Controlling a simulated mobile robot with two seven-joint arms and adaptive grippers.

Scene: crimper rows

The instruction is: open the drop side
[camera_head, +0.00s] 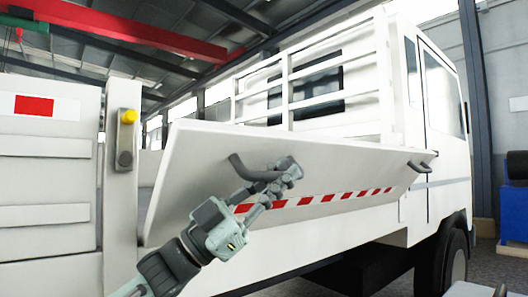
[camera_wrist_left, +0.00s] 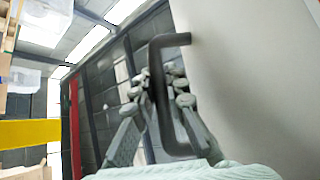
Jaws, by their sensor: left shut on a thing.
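The drop side (camera_head: 330,160) is a long white panel with a red and white stripe along it. It leans outward from the truck bed, its top edge tilted away from upright. A dark grey bar handle (camera_head: 237,166) sticks out near its left end; a second handle (camera_head: 418,167) is at the right end. My left gripper (camera_head: 288,170) is shut on the left handle. In the left wrist view the handle (camera_wrist_left: 156,60) passes between the fingers (camera_wrist_left: 172,85), beside the white panel (camera_wrist_left: 245,70).
A white post (camera_head: 120,220) with a yellow-topped latch (camera_head: 126,140) stands left of the panel, beside another closed white side (camera_head: 45,195). The cab (camera_head: 435,100) and a wheel (camera_head: 455,262) are at the right. A slatted rack (camera_head: 315,85) rises behind.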

